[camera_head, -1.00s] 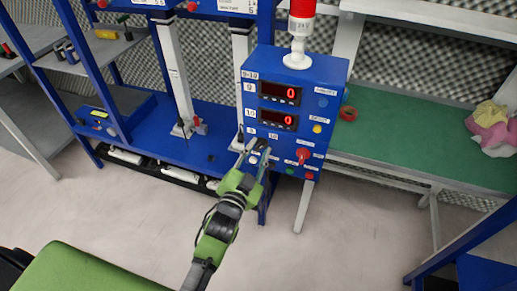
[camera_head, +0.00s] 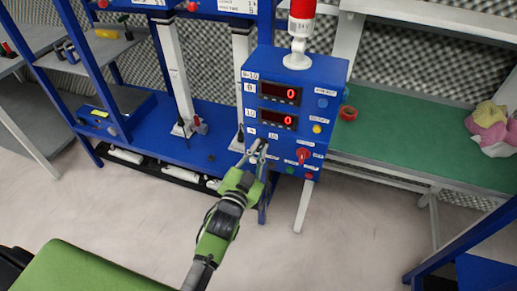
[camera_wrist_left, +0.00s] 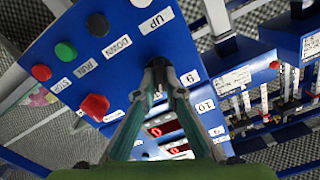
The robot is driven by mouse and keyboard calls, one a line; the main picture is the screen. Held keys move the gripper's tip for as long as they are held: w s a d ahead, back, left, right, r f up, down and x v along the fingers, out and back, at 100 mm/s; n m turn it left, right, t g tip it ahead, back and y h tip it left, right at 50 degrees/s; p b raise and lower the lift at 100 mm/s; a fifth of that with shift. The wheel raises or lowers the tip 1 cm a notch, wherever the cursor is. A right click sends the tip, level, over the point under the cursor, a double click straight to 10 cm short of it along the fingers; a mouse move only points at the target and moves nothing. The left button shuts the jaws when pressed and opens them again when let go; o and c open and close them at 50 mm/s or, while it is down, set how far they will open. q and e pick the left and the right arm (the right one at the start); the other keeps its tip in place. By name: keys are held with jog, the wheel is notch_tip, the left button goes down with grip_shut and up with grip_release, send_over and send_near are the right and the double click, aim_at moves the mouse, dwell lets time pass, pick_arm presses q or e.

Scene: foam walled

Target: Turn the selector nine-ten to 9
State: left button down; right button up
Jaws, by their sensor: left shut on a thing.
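The blue control box (camera_head: 328,72) stands in the middle of the head view, with two red digit displays, each reading 0. My left gripper (camera_head: 258,150) is at the lower left of its front face, by small 9 and 10 labels. In the left wrist view the two fingers of the gripper (camera_wrist_left: 159,68) come together on the dark selector nine-ten (camera_wrist_left: 158,62), between the UP label and the 9 label (camera_wrist_left: 191,77). The fingers mostly cover the knob, so I cannot tell which way it points. My right gripper is in neither view.
A red knob (camera_head: 303,156) sits on the same face, right of the gripper; several push buttons are nearby. A red and white beacon (camera_head: 301,20) tops the box. A green bench (camera_head: 420,140) is at the right. The floor in front is clear.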

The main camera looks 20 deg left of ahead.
pick_arm(q)
jog(key=n+p, duration=0.1)
jog(key=n, duration=0.2)
jog(key=shift+r+p, duration=0.15)
jog(key=shift+p, duration=0.15)
jog(key=n+p, duration=0.1)
jog(key=n, duration=0.2)
jog(key=n+p, duration=0.1)
jog(key=n, duration=0.4)
jog(key=shift+a, duration=0.15)
jog(key=c, duration=2.1)
grip_release()
jog(key=shift+c, duration=0.2)
